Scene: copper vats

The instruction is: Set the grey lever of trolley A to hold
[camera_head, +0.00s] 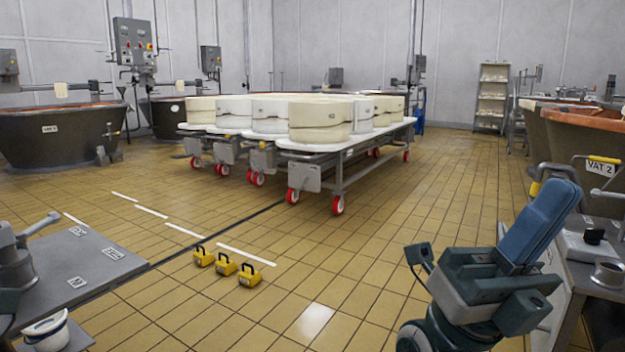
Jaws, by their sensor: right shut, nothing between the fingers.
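Several white-topped trolleys stand side by side in the middle distance, loaded with pale cheese wheels. The nearest trolley (300,146) has a grey metal frame, red castors and a grey box (304,177) at its near end. The neighbouring trolleys to the left have similar boxes (224,152). I cannot tell which trolley is A; no letter is readable. I cannot make out a grey lever or its setting. My right gripper (562,196) is in the lower right foreground, shut and empty, well apart from the trolleys. My left gripper is not in view.
Several yellow weight-like blocks (225,264) stand on the tiled floor near white floor lines. A grey table (95,262) is at left, and a grey bench (565,300) is beside my right gripper. Copper vats line both sides. The floor (400,215) right of the trolleys is clear.

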